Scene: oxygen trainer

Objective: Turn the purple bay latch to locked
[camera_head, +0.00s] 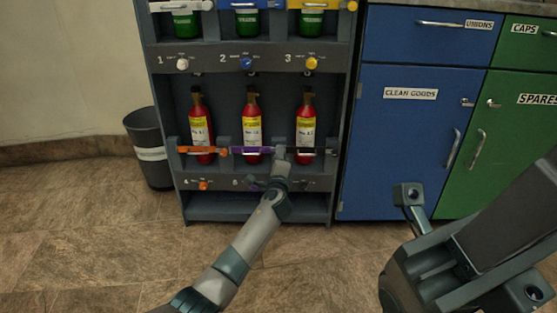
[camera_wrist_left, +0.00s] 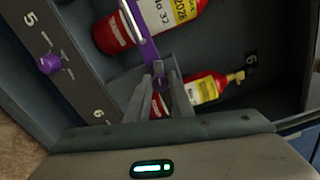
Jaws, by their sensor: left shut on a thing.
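The purple bay latch (camera_head: 250,150) is a bar lying across the front of the middle red cylinder (camera_head: 252,125) in bay 5. In the left wrist view the purple bar (camera_wrist_left: 142,36) runs down to between my fingers. My left gripper (camera_head: 281,156) is at the bar's right end, and its fingers (camera_wrist_left: 160,82) are shut on the purple latch there. A purple knob (camera_wrist_left: 50,63) sits on the panel beside the number 5. My right arm's grey end part (camera_head: 420,275) shows large at the lower right; its finger opening is unclear.
An orange bar (camera_head: 203,150) crosses the left cylinder, and a dark bar stands before the right cylinder (camera_head: 306,122). A grey bin (camera_head: 149,150) stands left of the rack. Blue (camera_head: 400,140) and green cabinets stand to the right. The floor in front is clear.

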